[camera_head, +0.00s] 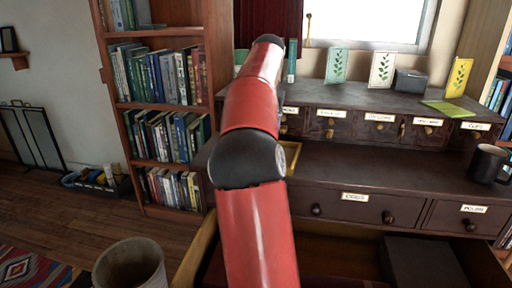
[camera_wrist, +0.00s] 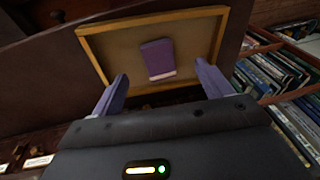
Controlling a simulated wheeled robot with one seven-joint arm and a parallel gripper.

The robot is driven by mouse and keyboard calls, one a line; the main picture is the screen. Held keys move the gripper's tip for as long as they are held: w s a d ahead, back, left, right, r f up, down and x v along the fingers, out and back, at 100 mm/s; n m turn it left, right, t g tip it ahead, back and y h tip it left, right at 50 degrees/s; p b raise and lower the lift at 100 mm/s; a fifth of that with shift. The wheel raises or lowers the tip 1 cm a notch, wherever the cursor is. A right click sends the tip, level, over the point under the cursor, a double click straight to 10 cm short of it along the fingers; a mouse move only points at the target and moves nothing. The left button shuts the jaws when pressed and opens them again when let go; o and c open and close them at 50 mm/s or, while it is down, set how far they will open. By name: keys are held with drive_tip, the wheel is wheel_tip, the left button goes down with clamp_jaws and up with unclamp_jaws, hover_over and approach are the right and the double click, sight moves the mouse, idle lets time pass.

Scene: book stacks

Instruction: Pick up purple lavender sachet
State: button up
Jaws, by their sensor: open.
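The purple lavender sachet (camera_wrist: 157,57) lies in a shallow open drawer with a pale wooden rim (camera_wrist: 150,20) in the wrist view. It is a small purple pouch with a pale band at its lower end. My gripper (camera_wrist: 161,70) is open, its two fingers apart and pointing toward the drawer. In the picture the sachet shows between the fingertips, and nothing is held. The gap between fingers and sachet is hard to judge. In the head view my red arm hides the gripper and the sachet; only a pale drawer edge (camera_head: 291,157) shows beside it.
A dark wooden desk (camera_head: 370,160) with small labelled drawers fills the right. A large lower drawer stands open with a dark box (camera_head: 422,262) inside. A black mug (camera_head: 487,164) stands at right. A bookshelf (camera_head: 163,118) is at left, with a bin (camera_head: 130,265) before it.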

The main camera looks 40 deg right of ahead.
drive_tip(key=shift+w+d+f+g+h, duration=0.15)
drive_tip(key=shift+w+d+f+g, duration=0.1)
drive_tip(key=shift+w+d, duration=0.35)
drive_tip(key=shift+w+d+f+g+h, duration=0.15)
drive_tip(key=shift+w+d+g, duration=0.1)
drive_tip(key=shift+w+d, duration=0.35)
drive_tip(key=shift+w+d+f, duration=0.25)
drive_tip(key=shift+w+f, duration=0.1)
drive_tip(key=shift+w, duration=0.05)
drive_tip(key=shift+w+f, duration=0.15)
drive_tip(key=shift+f, duration=1.75)
drive_tip(key=shift+w+f, duration=0.1)
drive_tip(key=shift+f, duration=1.8)
drive_tip(key=shift+f, duration=0.25)
drive_tip(key=c, duration=1.1)
drive_tip(key=shift+o, duration=0.2)
drive_tip(key=shift+r, duration=0.15)
wheel_tip(320, 180, up, 10)
drive_tip(key=shift+r, duration=0.15)
